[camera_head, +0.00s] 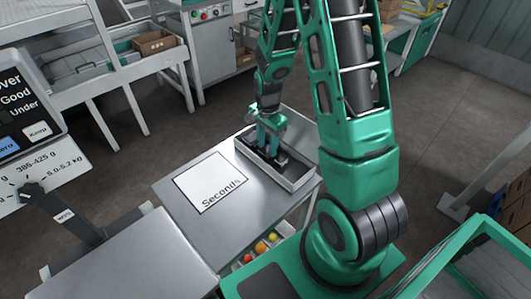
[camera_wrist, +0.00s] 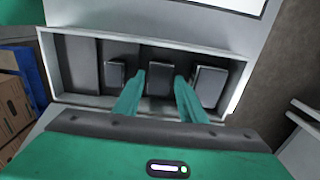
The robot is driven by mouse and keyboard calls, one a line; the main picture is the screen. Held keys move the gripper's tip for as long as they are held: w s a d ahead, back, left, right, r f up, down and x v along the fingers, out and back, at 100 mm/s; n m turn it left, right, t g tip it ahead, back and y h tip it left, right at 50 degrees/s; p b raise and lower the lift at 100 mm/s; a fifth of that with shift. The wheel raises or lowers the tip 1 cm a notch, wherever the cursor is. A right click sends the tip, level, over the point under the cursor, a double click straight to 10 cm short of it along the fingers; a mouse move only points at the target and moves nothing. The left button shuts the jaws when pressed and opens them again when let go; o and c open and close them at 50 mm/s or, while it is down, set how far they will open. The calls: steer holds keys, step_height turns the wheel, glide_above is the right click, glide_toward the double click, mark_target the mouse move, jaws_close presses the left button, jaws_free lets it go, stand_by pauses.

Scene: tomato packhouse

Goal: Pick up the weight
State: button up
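A shallow grey tray (camera_wrist: 88,105) holds several dark block-shaped weights in a row. In the wrist view there is a small weight on the left (camera_wrist: 115,74), a middle weight (camera_wrist: 159,82) and a larger weight on the right (camera_wrist: 209,87). My gripper (camera_wrist: 161,82) is open, with one green finger on each side of the middle weight. I cannot tell whether the fingers touch it. In the head view the tray (camera_head: 298,184) lies on the steel table, and my gripper (camera_head: 269,150) points down into it, hiding part of the weights.
A white "Seconds" sheet (camera_head: 210,182) lies on the steel table (camera_head: 180,213) beside the tray. A scale display (camera_head: 22,112) stands at the left. Tomatoes (camera_head: 261,247) sit in a bin below the table edge. A green-framed crate (camera_head: 480,245) is at lower right.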

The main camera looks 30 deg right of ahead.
steer(key=shift+f, duration=0.45)
jaws_close()
steer(key=shift+r, duration=0.1)
